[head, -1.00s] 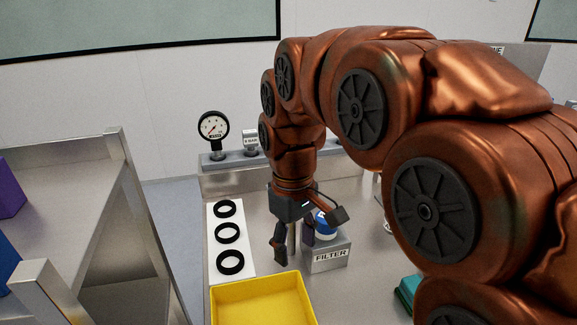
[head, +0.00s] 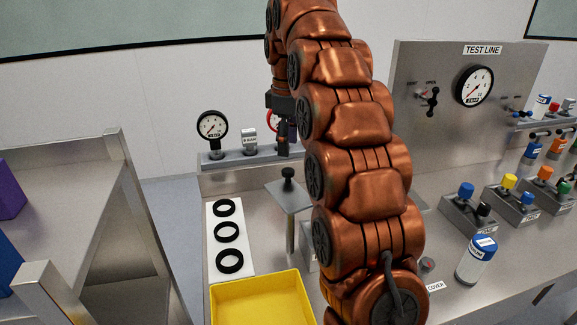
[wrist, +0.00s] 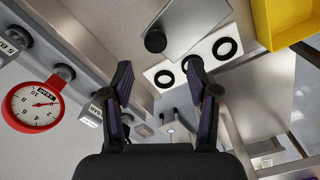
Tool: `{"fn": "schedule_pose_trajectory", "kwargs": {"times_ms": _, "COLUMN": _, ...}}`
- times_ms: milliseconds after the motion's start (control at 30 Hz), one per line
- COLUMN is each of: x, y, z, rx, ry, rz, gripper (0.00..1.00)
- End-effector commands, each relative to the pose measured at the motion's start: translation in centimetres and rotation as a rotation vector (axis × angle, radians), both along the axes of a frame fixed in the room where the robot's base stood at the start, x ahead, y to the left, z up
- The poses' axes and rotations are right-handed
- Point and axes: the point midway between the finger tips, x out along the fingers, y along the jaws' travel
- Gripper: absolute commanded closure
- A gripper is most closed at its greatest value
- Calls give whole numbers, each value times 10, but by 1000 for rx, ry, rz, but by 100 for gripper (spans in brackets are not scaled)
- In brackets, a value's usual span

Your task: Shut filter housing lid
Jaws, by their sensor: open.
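A grey square plate with a black knob, which looks like the filter housing lid (head: 284,195), stands raised on a thin post above the bench. It also shows in the wrist view (wrist: 196,28), with its knob at the left. The filter housing (head: 307,252) is beside the post; my arm hides nearly all of it and its label. My gripper (head: 285,143) is open and empty, up behind the lid near the back rail. In the wrist view my gripper (wrist: 160,72) has its fingers spread, with the knob beyond them and no contact visible.
Black rings (head: 228,232) lie on a white mat left of the lid, behind a yellow tray (head: 262,300). A black-rimmed gauge (head: 212,126) stands on the back rail. A red-rimmed gauge (wrist: 38,105) is near my gripper. The test line panel (head: 465,110) stands right.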

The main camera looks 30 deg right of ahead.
Motion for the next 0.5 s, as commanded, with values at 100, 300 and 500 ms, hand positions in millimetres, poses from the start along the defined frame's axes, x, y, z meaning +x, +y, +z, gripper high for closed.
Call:
{"fn": "schedule_pose_trajectory", "kwargs": {"times_ms": 100, "x": 5, "y": -4, "z": 0, "rx": -1, "ry": -4, "rz": 13, "gripper": 41}}
{"fn": "schedule_pose_trajectory", "kwargs": {"times_ms": 300, "x": 5, "y": -4, "z": -16, "rx": -1, "ry": -2, "rz": 17, "gripper": 41}}
{"fn": "schedule_pose_trajectory", "kwargs": {"times_ms": 500, "x": 4, "y": -4, "z": -32, "rx": 0, "ry": 0, "rz": 17, "gripper": 41}}
